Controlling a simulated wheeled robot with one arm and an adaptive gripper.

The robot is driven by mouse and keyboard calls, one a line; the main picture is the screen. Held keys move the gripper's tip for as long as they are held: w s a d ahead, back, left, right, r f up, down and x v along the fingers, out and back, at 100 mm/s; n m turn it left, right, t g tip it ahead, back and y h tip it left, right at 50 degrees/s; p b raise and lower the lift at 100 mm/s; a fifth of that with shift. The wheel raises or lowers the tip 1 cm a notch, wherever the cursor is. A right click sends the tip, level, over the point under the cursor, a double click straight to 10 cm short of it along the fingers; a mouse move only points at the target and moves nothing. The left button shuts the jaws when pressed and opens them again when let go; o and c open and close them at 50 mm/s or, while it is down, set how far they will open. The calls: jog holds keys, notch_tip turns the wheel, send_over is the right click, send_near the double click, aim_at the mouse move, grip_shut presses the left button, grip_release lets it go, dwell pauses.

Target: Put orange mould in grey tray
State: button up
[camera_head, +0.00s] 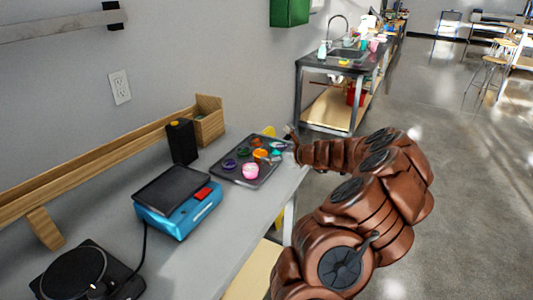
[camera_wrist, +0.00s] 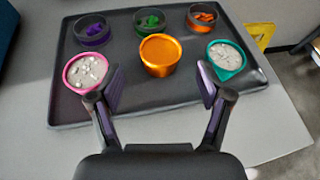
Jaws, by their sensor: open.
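My arm reaches in from the right there, and the fingertips are hard to make out.
A pink cup (camera_wrist: 85,72) and a teal cup (camera_wrist: 225,60), both with grey contents, stand close beside my fingers. Purple (camera_wrist: 93,31), green (camera_wrist: 149,22) and orange-filled (camera_wrist: 202,18) bowls sit behind. A blue device (camera_head: 180,200) stands left of the tray.

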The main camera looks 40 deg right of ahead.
jog(key=shift+v, duration=2.9)
jog(key=shift+a, duration=0.1)
